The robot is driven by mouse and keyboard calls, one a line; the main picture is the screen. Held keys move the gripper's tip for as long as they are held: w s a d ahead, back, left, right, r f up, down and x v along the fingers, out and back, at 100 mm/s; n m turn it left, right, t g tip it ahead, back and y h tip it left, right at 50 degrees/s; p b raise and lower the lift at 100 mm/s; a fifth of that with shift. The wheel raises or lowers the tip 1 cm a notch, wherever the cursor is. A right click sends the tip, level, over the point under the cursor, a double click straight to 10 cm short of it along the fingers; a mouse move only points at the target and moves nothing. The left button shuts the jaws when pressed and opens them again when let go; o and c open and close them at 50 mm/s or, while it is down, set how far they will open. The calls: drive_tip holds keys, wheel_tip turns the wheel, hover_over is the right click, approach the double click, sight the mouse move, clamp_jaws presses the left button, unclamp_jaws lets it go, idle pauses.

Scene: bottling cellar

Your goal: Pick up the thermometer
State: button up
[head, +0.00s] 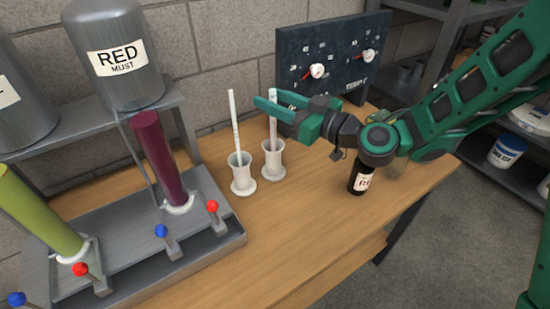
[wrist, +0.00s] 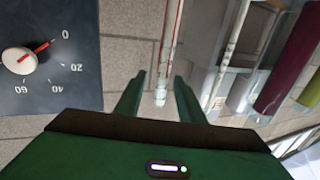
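The thermometer (head: 273,135) is a thin white rod standing upright in the right-hand white cup (head: 273,165) on the wooden bench. In the wrist view the thermometer (wrist: 170,40) shows a red line, and its end lies between my two fingers. My gripper (head: 268,100) is open, level with the rod's upper part, one finger on either side. In the wrist view my gripper (wrist: 160,85) shows gaps beside the rod, so neither finger appears to touch it.
A similar white rod (head: 234,120) stands in another cup (head: 242,180) close to the left. A dark dial panel (head: 330,60) stands behind. A dark bottle (head: 360,178) stands under my arm. A metal rack (head: 150,245) with coloured tubes is at left. The front bench top is clear.

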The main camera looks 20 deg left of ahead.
drive_tip(key=x, duration=0.4)
drive_tip(key=shift+s, duration=0.1)
clamp_jaws()
drive_tip(key=shift+r, duration=0.1)
wheel_tip(320, 180, up, 18)
idle(0.8)
idle(0.4)
